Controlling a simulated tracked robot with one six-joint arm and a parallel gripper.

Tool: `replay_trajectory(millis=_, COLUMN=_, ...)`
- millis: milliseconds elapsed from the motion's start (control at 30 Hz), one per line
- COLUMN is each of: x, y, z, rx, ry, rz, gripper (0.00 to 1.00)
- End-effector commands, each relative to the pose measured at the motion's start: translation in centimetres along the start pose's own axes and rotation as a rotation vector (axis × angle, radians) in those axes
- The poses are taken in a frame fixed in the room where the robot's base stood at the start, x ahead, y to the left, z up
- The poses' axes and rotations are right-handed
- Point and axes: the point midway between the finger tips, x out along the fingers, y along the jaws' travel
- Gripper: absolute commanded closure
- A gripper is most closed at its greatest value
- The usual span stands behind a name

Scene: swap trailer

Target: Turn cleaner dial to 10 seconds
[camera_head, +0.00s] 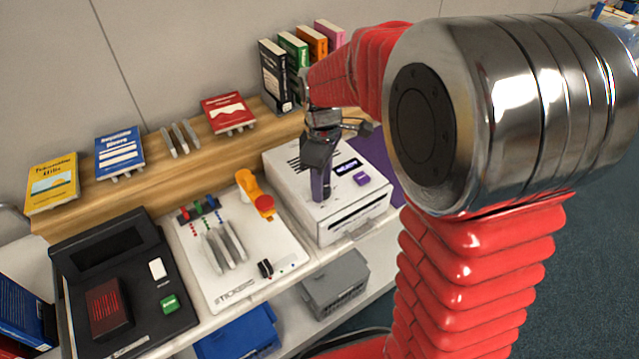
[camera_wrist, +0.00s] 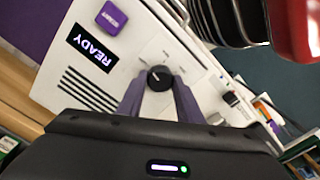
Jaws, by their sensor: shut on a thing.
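The white cleaner box (camera_head: 355,208) stands on the counter right of the sticker machine. Its black round dial (camera_wrist: 159,77) is between my gripper's purple fingers, in the wrist view. My gripper (camera_wrist: 158,88) is shut on the dial. A white mark shows on the dial's face; the labels around it are too small and faint to read. The box's black display (camera_wrist: 92,48) reads READY, with a purple button (camera_wrist: 111,16) beside it. In the head view my gripper (camera_head: 318,194) reaches down onto the box top and hides the dial.
A white sticker machine (camera_head: 255,270) with levers is left of the cleaner. Left of it is a black device (camera_head: 130,290) with a green button. Books (camera_head: 228,112) stand on the wooden shelf (camera_head: 100,195) behind. A grey bin (camera_head: 338,283) and a blue bin (camera_head: 238,335) are below.

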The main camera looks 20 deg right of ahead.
Motion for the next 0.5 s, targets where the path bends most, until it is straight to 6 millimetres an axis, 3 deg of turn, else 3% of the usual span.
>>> replay_trajectory(millis=500, x=0.19, y=-0.18, z=0.41, rx=0.459, ry=-0.013, rz=-0.004, gripper=0.9)
